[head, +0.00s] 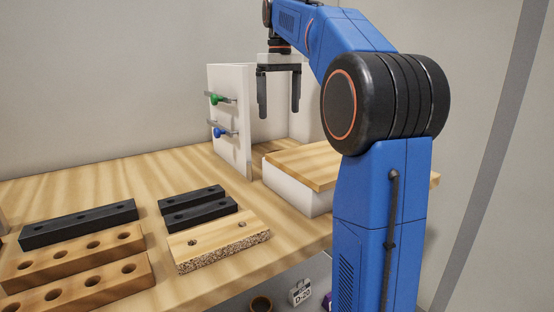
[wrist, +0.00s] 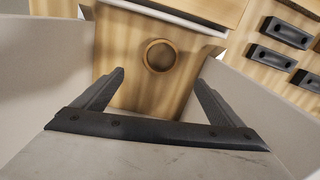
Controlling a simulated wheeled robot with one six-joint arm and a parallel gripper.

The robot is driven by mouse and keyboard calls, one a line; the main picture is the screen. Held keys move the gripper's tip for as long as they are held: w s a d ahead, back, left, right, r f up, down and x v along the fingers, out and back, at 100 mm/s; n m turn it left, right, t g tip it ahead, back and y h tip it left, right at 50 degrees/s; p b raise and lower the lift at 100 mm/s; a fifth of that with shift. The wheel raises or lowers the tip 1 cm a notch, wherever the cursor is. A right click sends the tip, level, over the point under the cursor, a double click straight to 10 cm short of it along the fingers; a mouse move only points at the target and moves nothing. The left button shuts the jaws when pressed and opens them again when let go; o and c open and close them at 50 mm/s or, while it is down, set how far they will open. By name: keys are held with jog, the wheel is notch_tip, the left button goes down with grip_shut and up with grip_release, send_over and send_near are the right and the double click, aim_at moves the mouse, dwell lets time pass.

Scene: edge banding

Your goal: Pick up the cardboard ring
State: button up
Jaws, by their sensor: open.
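The cardboard ring (wrist: 146,53) is a short brown tube in the wrist view. It rests on a wooden surface, with its open end facing my camera. My gripper (wrist: 159,78) is open and empty, and the ring appears beyond the gap between its fingertips, apart from both. In the head view my gripper (head: 279,108) points down, above the space between the white upright panel and the white block. The ring on that surface is hidden there, apparently behind the block.
The white panel (head: 230,135) carries a green and a blue knob. The wood-topped white block (head: 295,190) stands close to the gripper. Dark drilled bars (head: 190,197) and a chipboard piece (head: 220,240) lie on the bench. A round brown item (head: 261,304) and a D-20 tag (head: 301,292) are lower down.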

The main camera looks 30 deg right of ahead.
jog(key=shift+s+a+f, duration=0.1)
jog(key=shift+s+f, duration=0.1)
jog(key=shift+f, duration=3.3)
jog(key=shift+s+f, duration=0.15)
jog(key=shift+f, duration=3.35)
jog(key=c, duration=1.1)
